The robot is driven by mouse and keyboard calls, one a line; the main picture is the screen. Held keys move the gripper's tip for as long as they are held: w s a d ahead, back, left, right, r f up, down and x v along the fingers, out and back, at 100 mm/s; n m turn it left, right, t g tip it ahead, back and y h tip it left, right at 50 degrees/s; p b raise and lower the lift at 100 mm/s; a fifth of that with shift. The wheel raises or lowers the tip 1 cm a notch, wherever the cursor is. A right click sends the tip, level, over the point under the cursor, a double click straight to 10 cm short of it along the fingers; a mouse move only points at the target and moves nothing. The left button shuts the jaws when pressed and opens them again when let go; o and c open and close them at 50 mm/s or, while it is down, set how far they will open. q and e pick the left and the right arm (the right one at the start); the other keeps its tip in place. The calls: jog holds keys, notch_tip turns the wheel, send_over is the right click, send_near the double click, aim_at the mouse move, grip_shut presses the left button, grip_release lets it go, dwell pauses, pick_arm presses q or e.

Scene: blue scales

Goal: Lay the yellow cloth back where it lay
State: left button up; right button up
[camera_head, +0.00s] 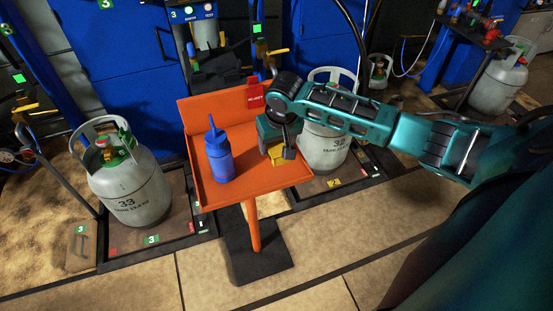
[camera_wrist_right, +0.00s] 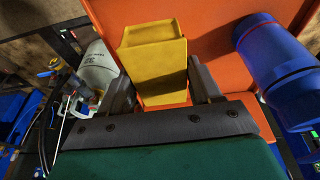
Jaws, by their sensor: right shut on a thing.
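The yellow cloth (camera_wrist_right: 153,62) looks like a folded, blocky bundle between the two fingers of my right gripper (camera_wrist_right: 162,84) in the right wrist view. The gripper is shut on it. In the head view, my right gripper (camera_head: 279,156) is over the right side of the orange tray stand (camera_head: 238,187), and only a small part of the cloth (camera_head: 283,155) shows below it. I cannot tell whether the cloth touches the tray. My left gripper is not in view.
A blue bottle (camera_head: 219,160) stands upright on the left part of the tray. A red tag (camera_head: 256,97) is at the tray's back edge. Grey gas cylinders stand on the left (camera_head: 130,185) and just behind my right gripper (camera_head: 325,148). The tray's front middle is bare.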

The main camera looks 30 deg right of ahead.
jog(key=shift+f+b, duration=0.4)
jog(key=shift+f, duration=2.45)
jog(key=shift+f, duration=0.1)
jog(key=o, duration=1.2)
jog(key=shift+c, duration=0.2)
